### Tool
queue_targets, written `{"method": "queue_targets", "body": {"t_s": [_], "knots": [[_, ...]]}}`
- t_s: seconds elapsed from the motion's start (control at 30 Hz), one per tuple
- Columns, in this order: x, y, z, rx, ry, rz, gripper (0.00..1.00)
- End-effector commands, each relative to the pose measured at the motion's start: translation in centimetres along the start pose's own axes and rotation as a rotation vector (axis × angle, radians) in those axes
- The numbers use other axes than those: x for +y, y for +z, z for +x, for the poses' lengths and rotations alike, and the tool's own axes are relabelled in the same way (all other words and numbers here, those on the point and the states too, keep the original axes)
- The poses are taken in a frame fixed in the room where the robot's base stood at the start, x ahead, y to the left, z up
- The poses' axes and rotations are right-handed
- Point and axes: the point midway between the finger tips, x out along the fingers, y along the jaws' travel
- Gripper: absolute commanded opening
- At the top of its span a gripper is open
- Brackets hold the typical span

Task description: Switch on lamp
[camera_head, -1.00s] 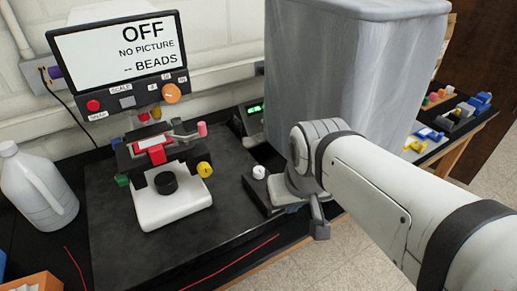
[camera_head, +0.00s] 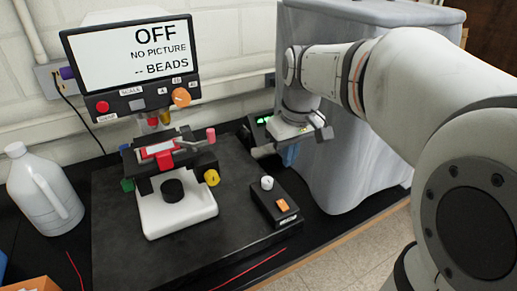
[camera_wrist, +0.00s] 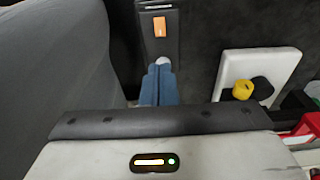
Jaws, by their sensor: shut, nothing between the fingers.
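A small black control box (camera_head: 270,208) with a white knob (camera_head: 267,183) and an orange rocker switch (camera_head: 282,204) lies at the right of the black base plate. In the wrist view the orange switch (camera_wrist: 160,27) is near the top, and the white knob (camera_wrist: 164,61) shows just beyond my fingertips. The microscope (camera_head: 178,205) has a white base and black stage; its screen (camera_head: 130,50) reads "OFF, NO PICTURE, -- BEADS". My gripper (camera_head: 290,156) has blue fingers, shut and empty, behind the box in the head view; its fingertips (camera_wrist: 160,68) point toward the knob. Contact cannot be told.
A large grey covered block (camera_head: 350,160) stands close to the right of my gripper. A white jug (camera_head: 45,190) stands at the left. The base plate between microscope and control box is clear.

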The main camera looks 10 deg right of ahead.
Motion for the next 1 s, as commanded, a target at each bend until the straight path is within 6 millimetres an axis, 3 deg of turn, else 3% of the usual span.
{"method": "queue_targets", "body": {"t_s": [0.3,0.47,1.0], "knots": [[0.1,0.0,0.0,0.0,0.0,0.001,0.0],[0.0,0.0,1.3,-0.003,-0.001,0.001,0.0],[0.0,0.0,11.7,-0.003,0.0,0.001,0.0]]}}
